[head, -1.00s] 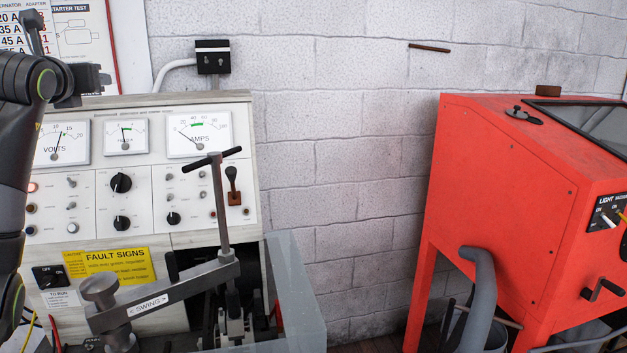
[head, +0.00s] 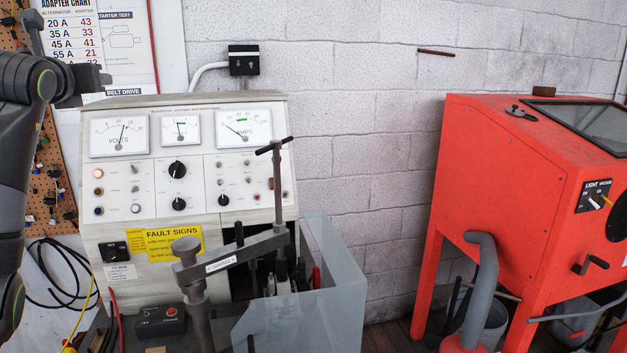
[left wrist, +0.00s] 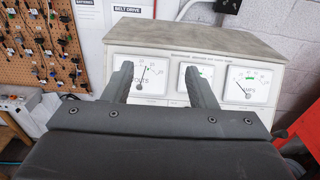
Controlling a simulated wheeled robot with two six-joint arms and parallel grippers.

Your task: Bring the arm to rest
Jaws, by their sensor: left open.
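My left arm comes in at the left edge of the head view, with its dark left gripper (head: 92,77) raised beside the top left of the test bench (head: 265,101). In the left wrist view the two fingers of my left gripper (left wrist: 160,85) stand well apart with nothing between them. The bench's meters show behind and between the fingers. The gripper appears clear of the bench. My right gripper is in neither view.
The clamp arm marked SWING (head: 225,262) and its upright T-handle (head: 277,190) stand at the bench front, beside a clear guard (head: 320,310). A red blasting cabinet (head: 510,180) stands at the right. A pegboard (left wrist: 45,45) hangs at the left. Bare wall lies between bench and cabinet.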

